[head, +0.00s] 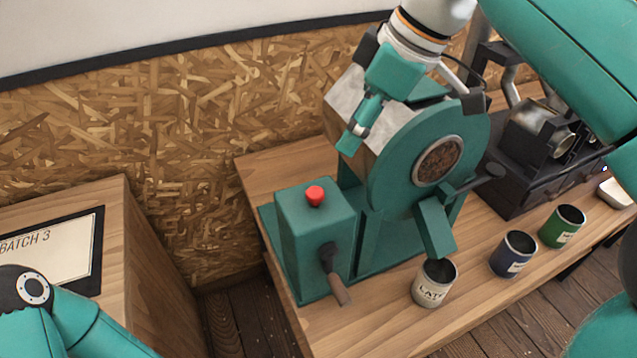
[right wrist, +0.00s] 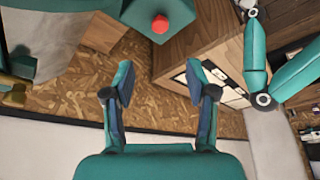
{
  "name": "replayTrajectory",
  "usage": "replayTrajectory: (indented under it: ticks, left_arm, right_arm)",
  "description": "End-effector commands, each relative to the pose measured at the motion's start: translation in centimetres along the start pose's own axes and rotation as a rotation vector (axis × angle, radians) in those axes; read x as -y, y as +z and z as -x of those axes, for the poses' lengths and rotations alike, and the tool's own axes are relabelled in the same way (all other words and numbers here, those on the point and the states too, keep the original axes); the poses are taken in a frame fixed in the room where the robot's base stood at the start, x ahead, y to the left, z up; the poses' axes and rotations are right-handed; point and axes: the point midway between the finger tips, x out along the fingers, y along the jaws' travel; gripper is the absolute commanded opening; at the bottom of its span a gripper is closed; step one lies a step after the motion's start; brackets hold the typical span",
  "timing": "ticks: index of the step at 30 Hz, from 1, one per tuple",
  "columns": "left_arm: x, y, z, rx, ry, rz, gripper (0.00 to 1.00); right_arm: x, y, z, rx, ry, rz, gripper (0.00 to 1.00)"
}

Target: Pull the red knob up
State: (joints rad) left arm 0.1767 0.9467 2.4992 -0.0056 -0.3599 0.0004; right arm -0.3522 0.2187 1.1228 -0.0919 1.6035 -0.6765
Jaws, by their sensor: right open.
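The red knob (head: 314,196) sits on top of a teal box (head: 318,238) at the left front of the roaster. In the right wrist view, the red knob (right wrist: 160,24) shows beyond the fingertips, centred between them, with nothing gripping it. My right gripper (head: 352,138) is above and to the right of the knob in the head view, in front of the roaster drum, clear of the knob. Its two fingers (right wrist: 160,76) stand wide apart and empty in the right wrist view. My left gripper is not visible; only part of my left arm shows.
The roaster's teal drum front (head: 385,180) stands right of the box. A lever (head: 337,285) hangs on the box's front. A white cup (head: 435,283), a blue cup (head: 514,254) and a green cup (head: 562,226) stand on the wooden bench (head: 375,327). A Batch 3 sign (head: 45,255) lies left.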

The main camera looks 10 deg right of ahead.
Motion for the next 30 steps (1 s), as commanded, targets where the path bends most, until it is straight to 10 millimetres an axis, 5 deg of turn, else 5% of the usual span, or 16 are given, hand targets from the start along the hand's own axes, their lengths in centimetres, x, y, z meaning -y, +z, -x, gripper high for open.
replayTrajectory:
  ticks: [18,30]
  left_arm:
    - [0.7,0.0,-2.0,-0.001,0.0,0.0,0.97]
    - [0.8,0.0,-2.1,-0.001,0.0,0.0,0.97]
  right_arm:
    - [0.0,0.2,-12.5,0.003,-0.002,-0.003,0.57]
    - [-0.1,0.1,-14.6,0.0,0.001,-0.002,0.57]
